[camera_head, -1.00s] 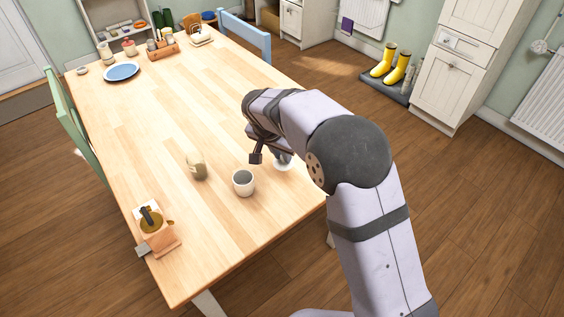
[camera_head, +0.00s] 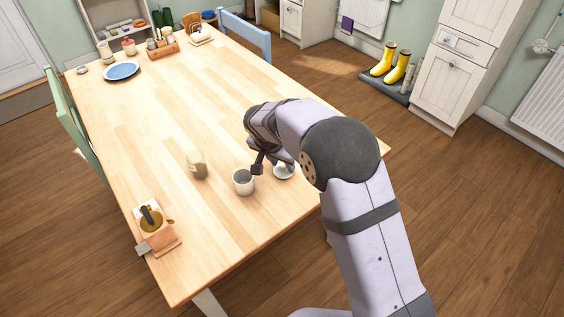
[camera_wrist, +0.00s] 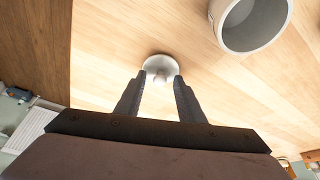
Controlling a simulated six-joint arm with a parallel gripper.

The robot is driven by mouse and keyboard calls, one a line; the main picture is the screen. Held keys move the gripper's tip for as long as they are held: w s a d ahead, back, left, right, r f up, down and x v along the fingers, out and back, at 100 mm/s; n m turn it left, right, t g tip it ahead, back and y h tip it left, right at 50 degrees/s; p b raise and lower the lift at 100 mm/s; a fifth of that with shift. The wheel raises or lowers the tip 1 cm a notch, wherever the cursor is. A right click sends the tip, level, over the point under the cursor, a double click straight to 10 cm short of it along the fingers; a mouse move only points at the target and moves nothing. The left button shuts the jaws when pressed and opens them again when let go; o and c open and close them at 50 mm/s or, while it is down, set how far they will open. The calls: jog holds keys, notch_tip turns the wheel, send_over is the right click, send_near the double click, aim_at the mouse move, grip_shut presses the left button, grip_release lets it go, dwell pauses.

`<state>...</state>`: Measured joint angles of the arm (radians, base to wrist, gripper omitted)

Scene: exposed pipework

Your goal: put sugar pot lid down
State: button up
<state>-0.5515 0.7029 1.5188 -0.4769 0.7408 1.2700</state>
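The sugar pot lid is a pale round disc with a small knob. In the wrist view the lid (camera_wrist: 160,66) lies on the wooden table, knob toward me. In the head view the lid (camera_head: 284,173) shows below my wrist, near the table's right edge. My gripper (camera_wrist: 159,76) is open, its two dark fingers apart with the knob between and just beyond the tips. In the head view my gripper (camera_head: 266,165) is partly hidden by my arm. An open white pot (camera_head: 243,182) stands just left of the lid; it also shows in the wrist view (camera_wrist: 253,24).
A wooden grinder-like item (camera_head: 157,232) is at the near left corner. A blue plate (camera_head: 121,71) and a wooden caddy (camera_head: 162,49) are at the far end. The middle of the table (camera_head: 180,110) is clear.

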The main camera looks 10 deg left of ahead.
jog(key=shift+r, duration=0.15)
jog(key=shift+r, duration=0.15)
jog(key=v, duration=1.1)
jog(key=shift+s+r+b, duration=0.3)
jog(key=s+d+f+n+g, duration=0.1)
jog(key=s+d+f, duration=0.1)
jog(key=s+d, duration=0.45)
jog(key=s+d+f+n+g, duration=0.1)
jog(key=s+d+f+g, duration=0.2)
jog(key=d, duration=0.7)
jog(key=s+d+f+n+y, duration=0.1)
jog(key=s+d+f, duration=0.1)
jog(key=s, duration=0.5)
jog(key=s+d+f+n, duration=0.1)
jog(key=s+d+f, duration=0.1)
jog(key=s+d, duration=0.2)
jog(key=s, duration=0.3)
jog(key=shift+d+f+y, duration=0.2)
jog(key=shift+d+y, duration=0.15)
jog(key=shift+y, duration=0.05)
